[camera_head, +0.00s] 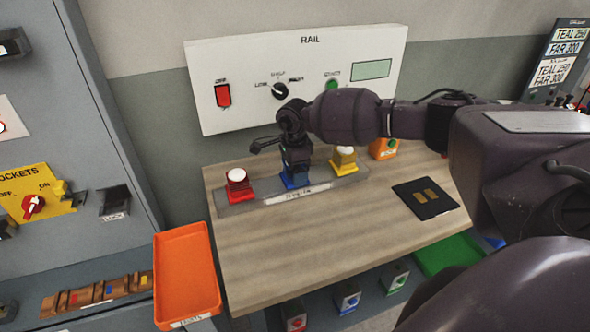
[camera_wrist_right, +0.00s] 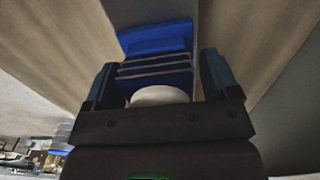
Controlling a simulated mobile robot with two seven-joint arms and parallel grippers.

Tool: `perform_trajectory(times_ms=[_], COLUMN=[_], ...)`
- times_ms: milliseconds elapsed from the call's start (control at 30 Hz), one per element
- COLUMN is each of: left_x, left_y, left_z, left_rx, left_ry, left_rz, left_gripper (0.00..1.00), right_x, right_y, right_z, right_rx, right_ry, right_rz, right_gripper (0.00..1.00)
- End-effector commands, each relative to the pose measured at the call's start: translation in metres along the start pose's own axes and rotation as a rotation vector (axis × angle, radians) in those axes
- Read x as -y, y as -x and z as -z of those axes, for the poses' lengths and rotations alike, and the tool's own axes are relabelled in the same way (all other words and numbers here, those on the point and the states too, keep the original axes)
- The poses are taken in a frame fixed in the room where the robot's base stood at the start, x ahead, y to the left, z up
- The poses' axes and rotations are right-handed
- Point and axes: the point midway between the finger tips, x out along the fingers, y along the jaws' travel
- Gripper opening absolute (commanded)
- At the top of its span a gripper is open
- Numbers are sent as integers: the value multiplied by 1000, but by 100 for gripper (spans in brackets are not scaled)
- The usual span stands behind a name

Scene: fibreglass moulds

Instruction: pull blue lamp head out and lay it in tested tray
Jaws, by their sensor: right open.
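The blue lamp head (camera_head: 296,181) stands in the middle of the grey rail (camera_head: 236,209) on the wooden bench, between a red and a yellow lamp head. My right gripper (camera_head: 295,158) is directly over it and hides its top in the head view. In the right wrist view the open fingers (camera_wrist_right: 157,80) stand on either side of the blue lamp head (camera_wrist_right: 155,40), whose white dome shows between them. A green tray (camera_head: 450,254) lies low at the right, partly hidden by my arm; no label on it is readable. My left gripper is not in view.
The red lamp head (camera_head: 239,188) and yellow lamp head (camera_head: 344,161) flank the blue one closely. An orange lamp unit (camera_head: 384,149) and a black pad (camera_head: 425,198) sit further right. An orange tray (camera_head: 186,275) stands off the bench's left edge. The bench front is clear.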

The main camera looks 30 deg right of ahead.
Motion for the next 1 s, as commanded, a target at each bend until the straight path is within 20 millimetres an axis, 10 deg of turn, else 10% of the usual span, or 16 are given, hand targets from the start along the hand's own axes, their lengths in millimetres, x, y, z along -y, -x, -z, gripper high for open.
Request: perform_trajectory(times_ms=[367,767,1000], left_x=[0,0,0], left_y=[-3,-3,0], left_z=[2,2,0], left_rx=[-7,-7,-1], left_ry=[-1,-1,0], left_rz=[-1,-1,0], left_gripper=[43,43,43], right_x=[0,0,0], right_y=[0,0,3], right_z=[0,0,0], right_rx=[0,0,0], right_ry=[0,0,0], right_rz=[0,0,1], right_gripper=[81,20,17])
